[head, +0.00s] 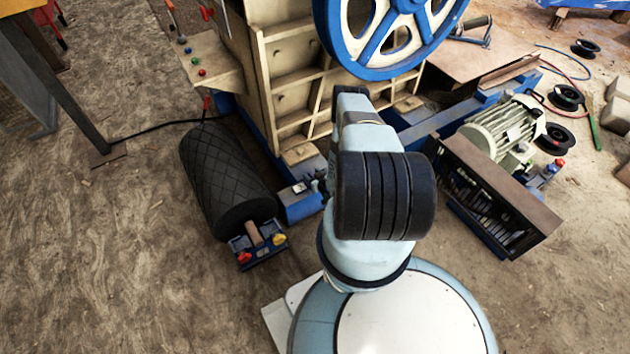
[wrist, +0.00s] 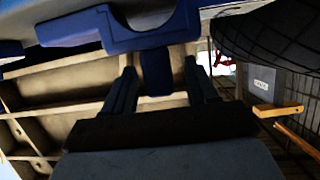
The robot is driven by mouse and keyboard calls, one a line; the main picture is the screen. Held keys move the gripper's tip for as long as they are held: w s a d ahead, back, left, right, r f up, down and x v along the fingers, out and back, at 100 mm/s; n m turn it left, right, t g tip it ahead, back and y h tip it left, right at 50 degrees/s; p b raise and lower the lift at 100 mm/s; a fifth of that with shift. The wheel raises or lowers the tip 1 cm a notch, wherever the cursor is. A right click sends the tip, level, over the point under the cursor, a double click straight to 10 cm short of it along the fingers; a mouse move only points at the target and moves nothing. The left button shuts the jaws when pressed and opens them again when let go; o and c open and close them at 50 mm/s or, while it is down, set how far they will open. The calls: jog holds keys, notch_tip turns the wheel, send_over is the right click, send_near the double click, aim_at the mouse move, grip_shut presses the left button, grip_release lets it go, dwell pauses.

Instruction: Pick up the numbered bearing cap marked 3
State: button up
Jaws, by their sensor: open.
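In the wrist view, my gripper (wrist: 159,66) is open, with its two dark fingers apart. A blue part with a half-round recess (wrist: 118,38) is at the top of the picture, above and beyond the fingertips. A narrow dark blue block (wrist: 156,75) shows in the gap between the fingers, and I cannot tell if they touch it. No number is readable, so I cannot tell whether either blue part is the bearing cap marked 3. In the head view, my arm hides most of the gripper, beside a blue base (head: 300,207) at the foot of the crusher.
The cream crusher frame (head: 295,85) with its blue flywheel (head: 372,68) stands ahead. A black patterned roller (head: 218,175) lies to the left, a small blue tray (head: 262,251) at its end. A green motor (head: 500,130) stands right.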

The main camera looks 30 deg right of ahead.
jog(key=shift+w+f, duration=0.1)
jog(key=shift+w, duration=0.1)
jog(key=shift+c, duration=0.4)
grip_shut()
